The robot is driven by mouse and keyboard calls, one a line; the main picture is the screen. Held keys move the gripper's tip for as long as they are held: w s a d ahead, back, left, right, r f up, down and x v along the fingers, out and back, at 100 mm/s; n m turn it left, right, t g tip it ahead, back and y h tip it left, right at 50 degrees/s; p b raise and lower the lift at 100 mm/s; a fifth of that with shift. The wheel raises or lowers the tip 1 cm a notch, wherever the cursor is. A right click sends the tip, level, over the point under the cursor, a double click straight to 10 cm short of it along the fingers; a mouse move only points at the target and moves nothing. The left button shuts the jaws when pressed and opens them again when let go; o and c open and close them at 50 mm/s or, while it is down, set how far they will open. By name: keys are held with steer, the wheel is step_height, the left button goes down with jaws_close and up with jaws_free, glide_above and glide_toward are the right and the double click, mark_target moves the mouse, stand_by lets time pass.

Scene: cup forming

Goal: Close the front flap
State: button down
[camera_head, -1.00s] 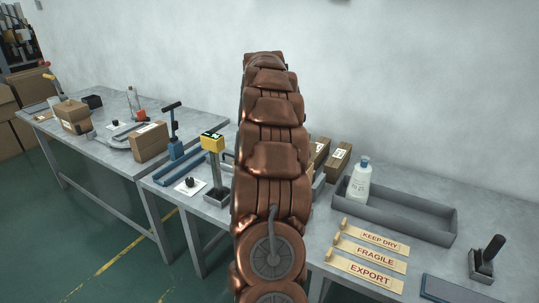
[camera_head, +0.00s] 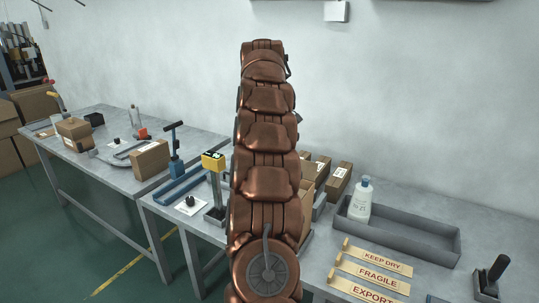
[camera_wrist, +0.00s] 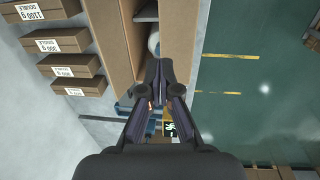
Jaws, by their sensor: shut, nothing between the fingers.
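The open cardboard box shows in the wrist view, with one brown wall (camera_wrist: 117,32) left of a gap and a brown panel, seemingly the front flap (camera_wrist: 181,35), on the floor side to the right. A whitish round thing (camera_wrist: 153,43) shows inside the gap. My gripper (camera_wrist: 163,68) is shut and empty, its tips at the near end of the gap, close beside the panel. I cannot tell whether they touch. In the head view my arm hides the gripper and most of the box; a strip of cardboard (camera_head: 308,204) shows right of the arm.
Small labelled boxes (camera_wrist: 71,64) stand left of the box in the wrist view. A yellow-topped scale (camera_head: 213,160) stands left of my arm. Green floor (camera_wrist: 250,110) is clear.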

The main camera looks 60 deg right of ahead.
steer(key=shift+r+p, duration=1.2)
steer(key=shift+r, duration=0.95)
steer(key=shift+a, duration=0.15)
steer(key=w+a, duration=0.2)
steer(key=a, duration=0.7)
steer(key=w+a, duration=0.3)
steer(key=a, duration=0.5)
steer(key=s+a+f+y, duration=0.1)
steer(key=s+a+f, duration=0.15)
steer(key=a, duration=1.25)
steer(key=s+a+f+g, duration=0.1)
steer(key=s+a+f, duration=0.5)
steer(key=s, duration=0.5)
steer(key=s+a+f, duration=0.6)
steer(key=s+a, duration=0.5)
steer(key=s, duration=0.1)
steer(key=shift+a+m+g, duration=0.25)
steer(key=shift+m+g, duration=0.05)
steer(key=shift+g, duration=0.1)
